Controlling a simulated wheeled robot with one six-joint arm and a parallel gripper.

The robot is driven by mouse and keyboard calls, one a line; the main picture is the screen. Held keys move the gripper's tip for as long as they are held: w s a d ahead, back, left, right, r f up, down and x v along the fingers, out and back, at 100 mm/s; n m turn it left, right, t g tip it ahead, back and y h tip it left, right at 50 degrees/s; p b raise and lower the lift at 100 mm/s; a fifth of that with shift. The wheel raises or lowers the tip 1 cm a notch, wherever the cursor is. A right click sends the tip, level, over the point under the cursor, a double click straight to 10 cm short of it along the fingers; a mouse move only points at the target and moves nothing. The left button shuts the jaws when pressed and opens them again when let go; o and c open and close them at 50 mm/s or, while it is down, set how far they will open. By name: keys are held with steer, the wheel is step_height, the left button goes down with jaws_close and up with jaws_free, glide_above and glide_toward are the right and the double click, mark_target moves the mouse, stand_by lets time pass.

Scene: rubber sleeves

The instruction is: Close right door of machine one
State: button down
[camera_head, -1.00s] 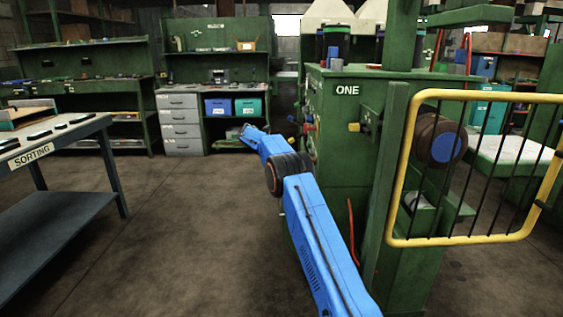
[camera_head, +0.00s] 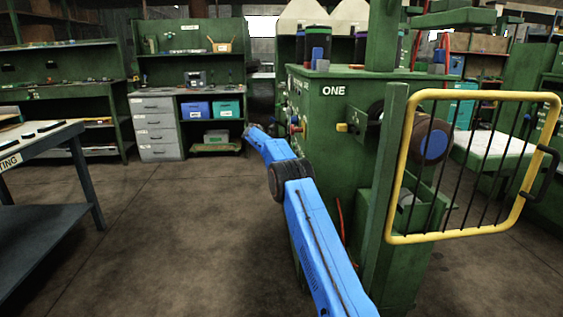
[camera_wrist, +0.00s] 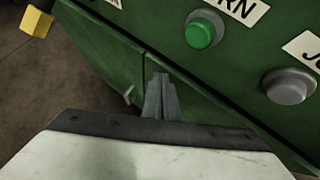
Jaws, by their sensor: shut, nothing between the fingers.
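Machine one (camera_head: 315,135) is a green machine with a "ONE" label, right of centre in the head view. A yellow-framed door with dark bars (camera_head: 405,150) stands out to the right from a green post at its near side. It is swung open, with a dark handle (camera_head: 540,175) on its far right edge. My gripper (camera_head: 247,130) is at the end of my blue arm, left of the machine and well away from the door. In the wrist view my gripper (camera_wrist: 161,95) is shut and empty, pointing at the green panel. Whether it touches the panel is unclear.
In the wrist view, a green button (camera_wrist: 200,34) and a grey button (camera_wrist: 290,88) sit on the panel, with a yellow-tipped part (camera_wrist: 36,22) at top left. A sorting table (camera_head: 50,150) stands left, a workbench (camera_head: 190,95) behind. Floor between is clear.

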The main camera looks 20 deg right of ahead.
steer(key=shift+s+d, duration=0.15)
steer(key=shift+d, duration=0.45)
steer(key=shift+d, duration=0.15)
